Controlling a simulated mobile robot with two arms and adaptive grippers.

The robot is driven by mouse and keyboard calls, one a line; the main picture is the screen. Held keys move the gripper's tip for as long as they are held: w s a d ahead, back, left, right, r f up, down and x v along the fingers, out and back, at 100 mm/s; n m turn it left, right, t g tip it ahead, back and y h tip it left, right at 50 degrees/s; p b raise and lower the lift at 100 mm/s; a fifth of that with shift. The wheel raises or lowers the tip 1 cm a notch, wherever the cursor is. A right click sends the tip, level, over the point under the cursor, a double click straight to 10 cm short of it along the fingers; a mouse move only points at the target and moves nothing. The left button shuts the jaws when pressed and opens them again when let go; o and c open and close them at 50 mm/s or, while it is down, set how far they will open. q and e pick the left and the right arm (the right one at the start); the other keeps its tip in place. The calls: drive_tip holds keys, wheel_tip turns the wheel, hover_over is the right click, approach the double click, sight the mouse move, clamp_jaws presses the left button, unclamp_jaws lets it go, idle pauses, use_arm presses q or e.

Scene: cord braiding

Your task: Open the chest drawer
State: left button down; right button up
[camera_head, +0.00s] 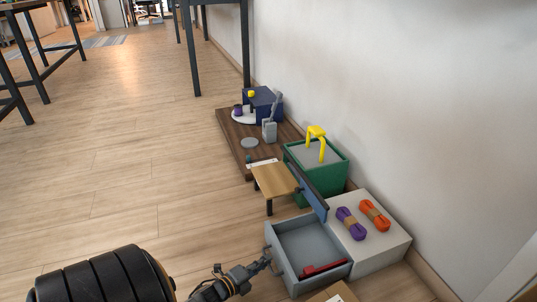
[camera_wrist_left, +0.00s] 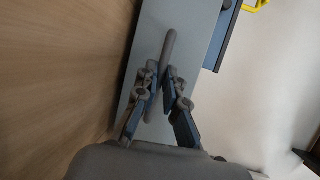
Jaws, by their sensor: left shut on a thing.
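The grey chest drawer (camera_head: 305,238) stands pulled out from the white chest (camera_head: 385,243), its inside showing. A dark red object (camera_head: 322,269) lies in it near the front right. My left gripper (camera_head: 266,262) is at the drawer's front face, shut on its handle. In the left wrist view, the fingertips (camera_wrist_left: 163,90) of my left gripper close around the grey bar handle (camera_wrist_left: 169,50) on the light grey drawer front (camera_wrist_left: 196,45). My right gripper is not in view.
A purple cord bundle (camera_head: 351,224) and an orange one (camera_head: 375,215) lie on the chest. Behind are a green box (camera_head: 325,178) with a yellow handle (camera_head: 317,133), a small wooden table (camera_head: 275,180) and a dark wooden board (camera_head: 232,133). The wall bounds the right; floor is free left.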

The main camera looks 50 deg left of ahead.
use_arm(q)
drive_tip(key=c, duration=1.4)
unclamp_jaws()
drive_tip(key=shift+s, duration=0.1)
drive_tip(key=s, duration=0.3)
drive_tip(key=s+r, duration=0.1)
drive_tip(key=s, duration=0.6)
drive_tip(key=shift+s+d+r, duration=0.1)
drive_tip(key=shift+r, duration=0.3)
drive_tip(key=shift+s+r, duration=0.15)
drive_tip(key=shift+s, duration=0.55)
